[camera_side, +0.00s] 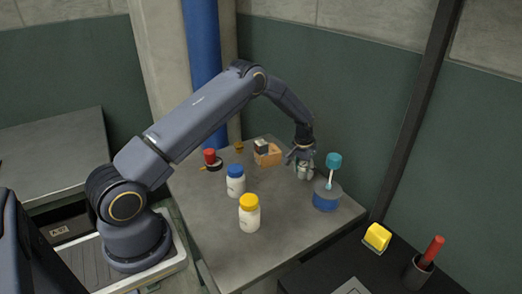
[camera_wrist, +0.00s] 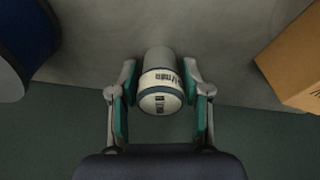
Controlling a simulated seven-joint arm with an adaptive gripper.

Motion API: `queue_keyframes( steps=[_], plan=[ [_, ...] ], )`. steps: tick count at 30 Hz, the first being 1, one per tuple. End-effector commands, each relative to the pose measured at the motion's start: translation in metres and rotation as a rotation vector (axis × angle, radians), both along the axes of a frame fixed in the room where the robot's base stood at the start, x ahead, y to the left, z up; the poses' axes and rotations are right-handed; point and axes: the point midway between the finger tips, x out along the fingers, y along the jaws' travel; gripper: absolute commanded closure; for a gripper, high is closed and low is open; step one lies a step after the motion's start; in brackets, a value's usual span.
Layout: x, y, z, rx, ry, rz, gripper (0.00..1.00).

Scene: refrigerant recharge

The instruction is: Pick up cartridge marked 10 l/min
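A small light-grey and white cartridge (camera_wrist: 160,85) with dark bands lies between my fingers in the wrist view. Its label shows "/min"; the number is too small to read surely. My gripper (camera_wrist: 160,75) is open around it, one teal-padded finger on each side, with narrow gaps visible beside the body. In the side view my gripper (camera_side: 302,158) reaches down over the pale cartridge (camera_side: 305,172) on the table, which it partly hides.
On the table (camera_side: 285,235), a blue round base (camera_side: 326,197) with a teal-topped stem stands close right of my gripper. An orange-brown box (camera_side: 268,155) is close left. White bottles with blue (camera_side: 235,182) and yellow (camera_side: 249,215) caps stand nearer the arm's base.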

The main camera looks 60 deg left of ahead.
Motion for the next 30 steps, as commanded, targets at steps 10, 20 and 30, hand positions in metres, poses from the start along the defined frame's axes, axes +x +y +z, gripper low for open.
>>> queue_keyframes(
  steps=[10, 20, 30],
  plan=[
    [0.0, 0.0, 0.0, 0.0, 0.0, 0.0, 0.93],
    [0.0, 0.0, 0.001, 0.0, -0.001, 0.0, 1.0],
    [-0.004, -0.001, 0.039, 0.001, -0.003, 0.0, 1.0]
  ],
)
